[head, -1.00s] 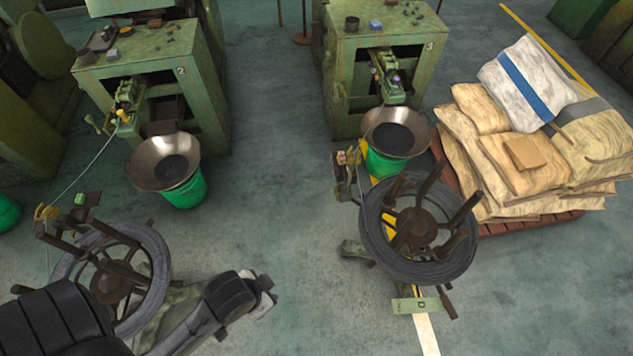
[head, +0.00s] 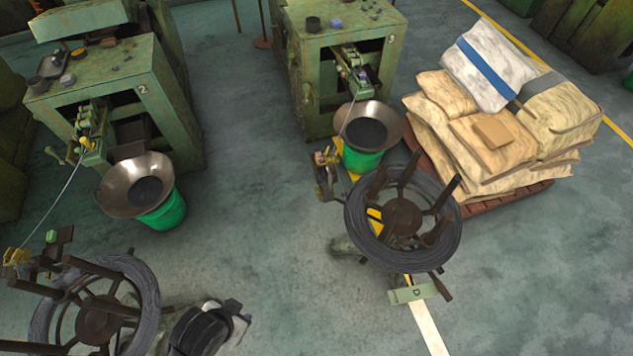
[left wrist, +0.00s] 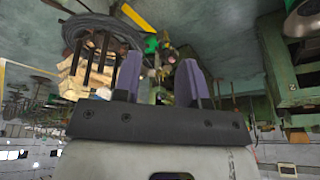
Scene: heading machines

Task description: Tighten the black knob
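I cannot single out the black knob for certain. Small dark round pieces lie on top of the machine marked 3 (head: 335,45), including a dark cylinder (head: 313,24). The machine marked 2 (head: 165,105) also has small dark pieces on its top. My left gripper (head: 240,318) is low in the head view, right of the lower-left wire reel and well away from both machines. In the left wrist view its two purple fingers (left wrist: 160,80) stand apart with nothing between them. My right gripper is not in view.
Wire reels stand at lower left (head: 148,285) and centre right (head: 450,240). Metal pans on green buckets stand before machine 2 (head: 115,190) and machine 3 (head: 390,115). Sacks (head: 490,60) are piled on a pallet at right. The floor between the machines (head: 240,170) is clear.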

